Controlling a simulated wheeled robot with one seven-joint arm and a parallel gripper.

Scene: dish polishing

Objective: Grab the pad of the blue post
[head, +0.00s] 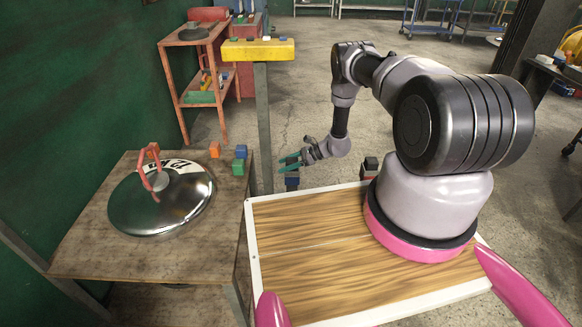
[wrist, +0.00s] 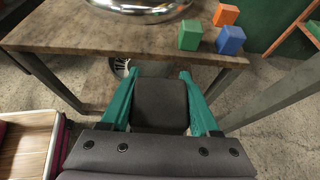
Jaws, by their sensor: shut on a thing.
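My gripper (head: 291,161) is beyond the far edge of my wooden deck, right of the work table. Its green fingers are shut on a dark pad, which fills the space between them in the wrist view (wrist: 160,103). In the head view the pad (head: 292,184) shows just below the fingers as a small dark block with blue on it. I cannot tell whether it still touches a support below. A second block, black on top with red below (head: 370,166), stands at the deck's far edge, right of my gripper.
The work table (head: 90,245) on the left holds a shiny round lid (head: 185,205) with a red-orange handle piece. Orange (head: 215,149), green (head: 238,168) and blue (head: 241,151) cubes sit near its right corner. A yellow-topped stand (head: 258,52) rises behind. Open floor lies beyond.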

